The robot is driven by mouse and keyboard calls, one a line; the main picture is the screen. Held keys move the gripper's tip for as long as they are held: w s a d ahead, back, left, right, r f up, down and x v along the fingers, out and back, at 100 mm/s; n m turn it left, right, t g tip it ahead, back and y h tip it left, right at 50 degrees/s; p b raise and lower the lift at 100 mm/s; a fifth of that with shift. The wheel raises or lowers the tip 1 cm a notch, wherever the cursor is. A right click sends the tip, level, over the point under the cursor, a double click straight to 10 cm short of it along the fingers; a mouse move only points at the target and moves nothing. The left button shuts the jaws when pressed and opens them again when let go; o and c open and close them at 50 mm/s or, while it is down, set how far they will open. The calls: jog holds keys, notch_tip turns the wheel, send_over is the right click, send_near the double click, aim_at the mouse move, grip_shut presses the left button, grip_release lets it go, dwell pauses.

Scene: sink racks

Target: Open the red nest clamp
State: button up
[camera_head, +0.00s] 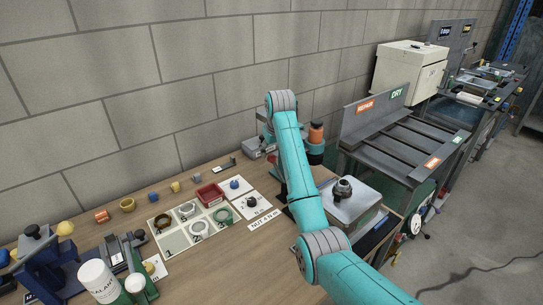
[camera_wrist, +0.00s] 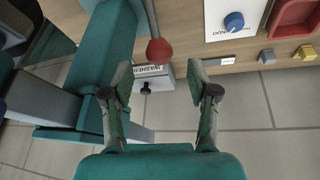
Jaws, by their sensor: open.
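In the wrist view a red ball knob (camera_wrist: 159,51) sits at the end of a thin grey rod that comes down from the top edge. It looks like the clamp's handle; the rest of the clamp is not in this view. My gripper (camera_wrist: 159,80) is open and empty. Its two fingertips are spread to either side below the knob in the picture, and neither appears to touch it. In the head view my teal arm covers the middle of the bench, and I cannot make out the red knob or my fingers there.
A red tray (camera_head: 209,195) and a white card with a blue knob (camera_wrist: 234,21) are nearby. A grey box labelled with a word like WASHER (camera_wrist: 153,78) lies beyond the knob. A sealant bottle (camera_head: 99,281) stands front left. A rack with REPAIR and DRY signs (camera_head: 405,135) stands right.

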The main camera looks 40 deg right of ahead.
jog(key=v, duration=0.7)
jog(key=shift+s+r, duration=0.15)
jog(key=shift+r, duration=0.15)
jog(key=shift+a, duration=0.1)
